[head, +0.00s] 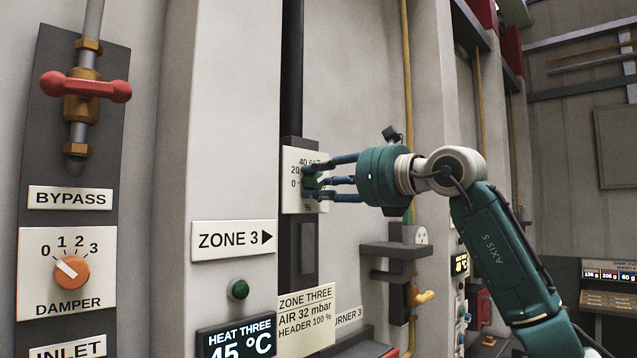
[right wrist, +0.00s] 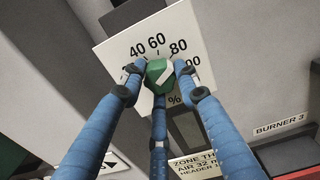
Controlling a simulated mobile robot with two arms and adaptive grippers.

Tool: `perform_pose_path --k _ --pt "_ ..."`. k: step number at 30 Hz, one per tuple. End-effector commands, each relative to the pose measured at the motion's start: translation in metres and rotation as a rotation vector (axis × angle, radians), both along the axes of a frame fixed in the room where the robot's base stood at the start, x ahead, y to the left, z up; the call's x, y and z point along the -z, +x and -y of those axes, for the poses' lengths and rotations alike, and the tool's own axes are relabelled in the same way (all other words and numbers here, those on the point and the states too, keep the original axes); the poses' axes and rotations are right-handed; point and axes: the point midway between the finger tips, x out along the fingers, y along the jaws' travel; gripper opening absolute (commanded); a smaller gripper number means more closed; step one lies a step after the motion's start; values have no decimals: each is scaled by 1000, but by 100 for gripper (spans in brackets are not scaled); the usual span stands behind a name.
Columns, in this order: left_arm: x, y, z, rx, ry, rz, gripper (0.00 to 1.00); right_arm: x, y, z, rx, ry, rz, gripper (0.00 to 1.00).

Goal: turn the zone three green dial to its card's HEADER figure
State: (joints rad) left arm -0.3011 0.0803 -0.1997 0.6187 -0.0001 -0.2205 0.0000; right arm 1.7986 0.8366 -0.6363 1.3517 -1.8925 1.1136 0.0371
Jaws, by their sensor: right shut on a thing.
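The green dial (right wrist: 160,76) sits on a white scale plate (right wrist: 120,50) marked up to 100 with a % sign. Its white pointer stripe slants up to the right, roughly toward 80; the exact reading is unclear. My right gripper (head: 318,181) is shut on the dial, its three blue fingers around it; it also shows in the right wrist view (right wrist: 160,82). In the head view the fingers partly cover the scale plate (head: 292,197). The zone three card (head: 306,320) below reads AIR 32 mbar, HEADER 100 %. My left gripper is not in view.
A ZONE 3 arrow sign (head: 233,240), a green button (head: 238,290) and a HEAT THREE display (head: 236,340) are left of the card. An orange damper dial (head: 72,272) and red-handled bypass valve (head: 85,87) are far left. A grey bracket (head: 395,250) juts out below my right gripper.

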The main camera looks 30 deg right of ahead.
Motion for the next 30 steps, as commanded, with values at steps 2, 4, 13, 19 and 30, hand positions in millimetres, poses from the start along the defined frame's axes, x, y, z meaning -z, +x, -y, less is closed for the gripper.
perform_pose_path --k 2,4,13,19,30 --pt "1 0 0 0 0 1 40 6 2 -1 0 9 -19 5" --pt "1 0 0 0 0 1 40 7 2 -1 0 28 -27 5" --pt "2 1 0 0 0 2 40 8 3 -2 -1 202 -88 5" --pt "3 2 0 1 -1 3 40 8 2 -2 1 357 -142 5" --pt "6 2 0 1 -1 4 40 8 2 -4 0 574 -220 5"
